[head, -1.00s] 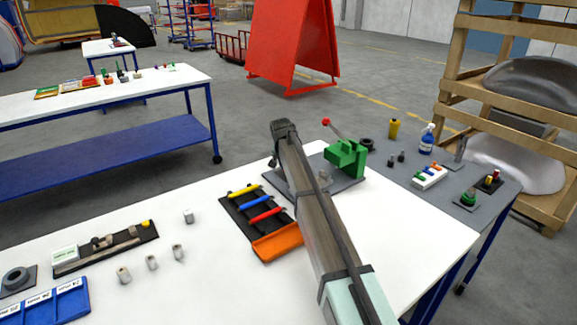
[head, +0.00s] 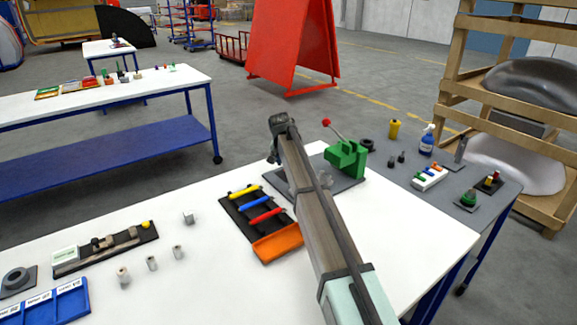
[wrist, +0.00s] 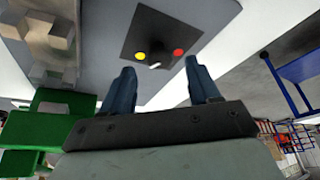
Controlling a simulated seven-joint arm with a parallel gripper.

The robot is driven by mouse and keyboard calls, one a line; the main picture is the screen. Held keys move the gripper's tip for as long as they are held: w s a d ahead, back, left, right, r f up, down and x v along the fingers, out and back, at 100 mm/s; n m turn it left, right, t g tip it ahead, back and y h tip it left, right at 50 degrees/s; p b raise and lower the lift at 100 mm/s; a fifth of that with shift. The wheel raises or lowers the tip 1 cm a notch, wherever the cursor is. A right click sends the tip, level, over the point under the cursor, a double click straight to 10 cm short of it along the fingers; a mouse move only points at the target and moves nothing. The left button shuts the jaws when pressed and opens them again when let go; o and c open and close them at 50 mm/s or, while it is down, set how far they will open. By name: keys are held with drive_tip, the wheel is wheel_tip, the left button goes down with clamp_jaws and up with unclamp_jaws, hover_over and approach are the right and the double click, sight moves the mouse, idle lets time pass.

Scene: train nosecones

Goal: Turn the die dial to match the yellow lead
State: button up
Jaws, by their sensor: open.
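In the head view my arm hides the dial. The yellow lead (head: 246,190) lies on a black rack (head: 234,211), above a blue lead (head: 257,203) and a red lead (head: 266,216).
A green press (head: 347,158) with a red-knobbed lever stands on a grey base plate (head: 350,184), close to my gripper; green parts also show at left in the wrist view (wrist: 45,130). An orange tray (head: 278,243) adjoins the rack.

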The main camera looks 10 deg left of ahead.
drive_tip(key=v, duration=1.1)
